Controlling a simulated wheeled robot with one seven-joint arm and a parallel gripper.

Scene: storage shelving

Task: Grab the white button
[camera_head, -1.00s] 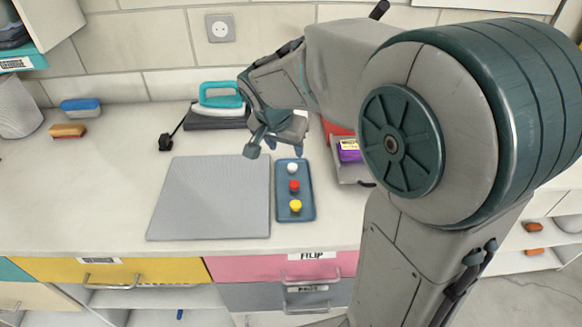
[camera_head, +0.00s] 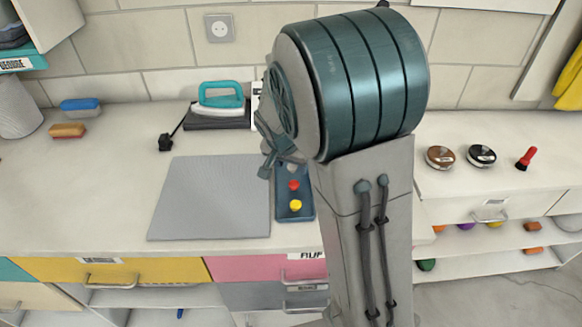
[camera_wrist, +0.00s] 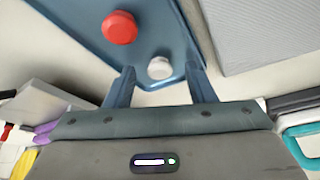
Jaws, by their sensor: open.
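The white button (camera_wrist: 159,67) sits on the end of a blue tray (camera_wrist: 160,18). In the wrist view it lies between the lines of my two fingers, around their tips, with gaps on both sides. My gripper (camera_wrist: 162,72) is open and empty. The red button (camera_wrist: 119,27) is farther along the tray. In the head view, the tray (camera_head: 308,209) shows the red button (camera_head: 293,185) and the yellow button (camera_head: 295,205).
A grey board (camera_head: 210,198) lies left of the tray. A teal iron (camera_head: 220,97) stands behind on its dark base. Two brushes (camera_head: 68,131) (camera_head: 80,105) lie at the left. Round tins (camera_head: 440,157) and a red brush (camera_head: 526,158) are at the right.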

